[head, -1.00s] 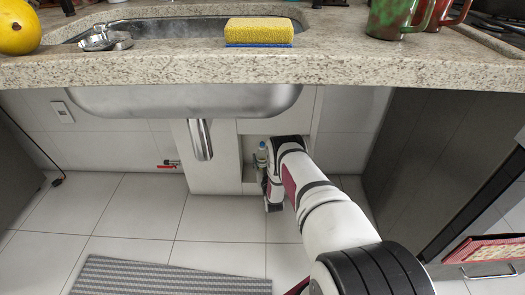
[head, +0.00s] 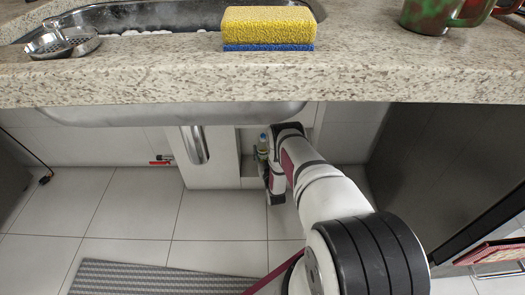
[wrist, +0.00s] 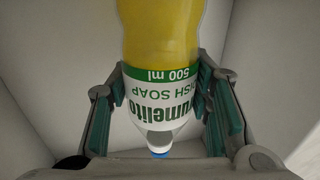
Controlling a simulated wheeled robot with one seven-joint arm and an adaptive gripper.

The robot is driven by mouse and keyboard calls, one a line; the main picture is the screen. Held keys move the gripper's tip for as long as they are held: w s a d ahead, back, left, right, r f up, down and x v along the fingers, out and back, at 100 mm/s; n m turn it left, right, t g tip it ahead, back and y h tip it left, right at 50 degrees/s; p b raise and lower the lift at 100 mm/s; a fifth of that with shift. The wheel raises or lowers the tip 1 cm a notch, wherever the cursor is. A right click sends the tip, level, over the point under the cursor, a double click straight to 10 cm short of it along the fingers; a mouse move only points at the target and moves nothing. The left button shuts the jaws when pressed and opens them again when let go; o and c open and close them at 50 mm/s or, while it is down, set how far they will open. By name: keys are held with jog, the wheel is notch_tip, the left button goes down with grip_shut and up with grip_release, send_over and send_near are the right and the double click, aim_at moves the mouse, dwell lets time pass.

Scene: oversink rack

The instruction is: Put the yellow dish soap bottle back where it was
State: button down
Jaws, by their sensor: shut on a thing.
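The yellow dish soap bottle (wrist: 162,35) fills the middle of the wrist view, with a green and white label and a blue cap toward the picture's bottom. My gripper (wrist: 160,98) is shut on it, one finger on each side of the label. In the head view my arm reaches under the sink, with its far end beside a narrow open niche. A small blue-topped bottle (head: 262,142) shows there, partly behind my arm. I cannot tell whether it is the held one. The fingers are hidden in the head view.
The granite counter (head: 160,82) spans above my arm, with a yellow sponge (head: 268,28), a metal strainer (head: 62,43) and mugs on it. The sink drain pipe (head: 195,145) hangs left of the niche. A grey mat (head: 150,278) lies on the tiled floor.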

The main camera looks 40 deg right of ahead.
jog(key=shift+f, duration=0.15)
jog(key=c, duration=0.8)
grip_release()
jog(key=shift+r, duration=0.2)
jog(key=p+v, duration=0.5)
jog(key=v, duration=0.7)
